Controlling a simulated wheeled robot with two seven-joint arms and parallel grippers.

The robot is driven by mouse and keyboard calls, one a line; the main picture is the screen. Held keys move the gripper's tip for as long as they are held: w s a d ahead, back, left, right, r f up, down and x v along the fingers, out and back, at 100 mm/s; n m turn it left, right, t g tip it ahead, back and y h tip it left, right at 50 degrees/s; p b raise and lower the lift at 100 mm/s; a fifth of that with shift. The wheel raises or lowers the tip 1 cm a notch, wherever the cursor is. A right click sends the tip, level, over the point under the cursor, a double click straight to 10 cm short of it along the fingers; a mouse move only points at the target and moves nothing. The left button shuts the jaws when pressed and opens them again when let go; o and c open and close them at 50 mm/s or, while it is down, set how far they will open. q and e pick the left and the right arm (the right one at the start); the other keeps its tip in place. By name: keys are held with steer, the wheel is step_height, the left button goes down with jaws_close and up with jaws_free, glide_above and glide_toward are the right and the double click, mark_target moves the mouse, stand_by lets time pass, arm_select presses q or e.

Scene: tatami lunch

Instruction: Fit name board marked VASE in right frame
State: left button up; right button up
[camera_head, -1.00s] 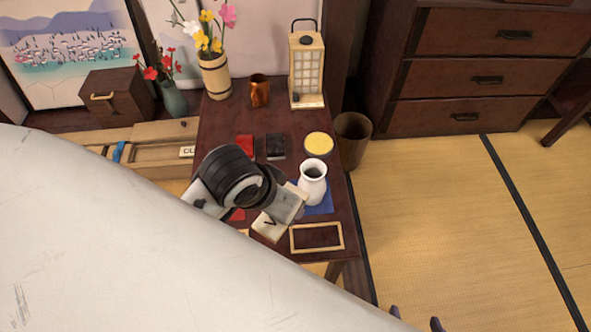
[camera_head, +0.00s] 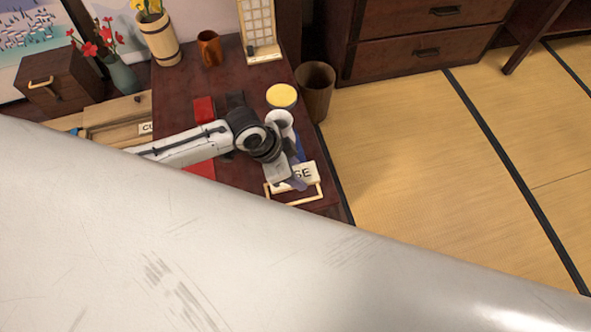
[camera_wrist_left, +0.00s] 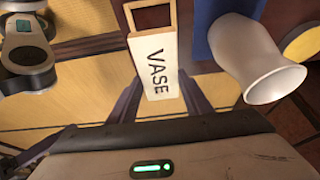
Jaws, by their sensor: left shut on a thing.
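The name board (camera_head: 308,172) is cream, and its letters "SE" show in the head view. The left wrist view shows the whole word VASE on the board (camera_wrist_left: 156,72). My left gripper (camera_head: 291,180) is shut on the board, with a dark finger on each side of it in the wrist view (camera_wrist_left: 163,97). The light wooden right frame (camera_head: 297,201) lies at the table's near right corner, and the board is over part of it. The frame's end (camera_wrist_left: 127,14) shows beyond the board. I cannot tell whether they touch. My right gripper is out of view.
A white vase (camera_wrist_left: 262,72) stands on a blue mat (camera_wrist_left: 212,12) close beside the board; my wrist partly covers it in the head view. A yellow disc (camera_head: 282,95) lies behind it. A bin (camera_head: 315,92) stands right of the table (camera_head: 222,82).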

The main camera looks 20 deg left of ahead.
arm_select(q)
steer(key=b, duration=0.5)
glide_above(294, 192)
steer(key=f, duration=0.5)
steer(key=shift+w+d+f, duration=0.1)
steer(key=shift+w+f, duration=0.1)
steer(key=shift+f+b, duration=0.45)
steer(key=shift+f, duration=0.35)
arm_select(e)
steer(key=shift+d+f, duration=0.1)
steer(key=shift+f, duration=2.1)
arm_select(q)
steer(key=shift+p, duration=0.75)
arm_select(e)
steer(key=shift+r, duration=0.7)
arm_select(q)
steer(key=shift+s+f, duration=0.1)
steer(key=shift+f, duration=0.3)
steer(key=o, duration=1.1)
steer(key=shift+c, duration=0.2)
steer(key=shift+f, duration=0.1)
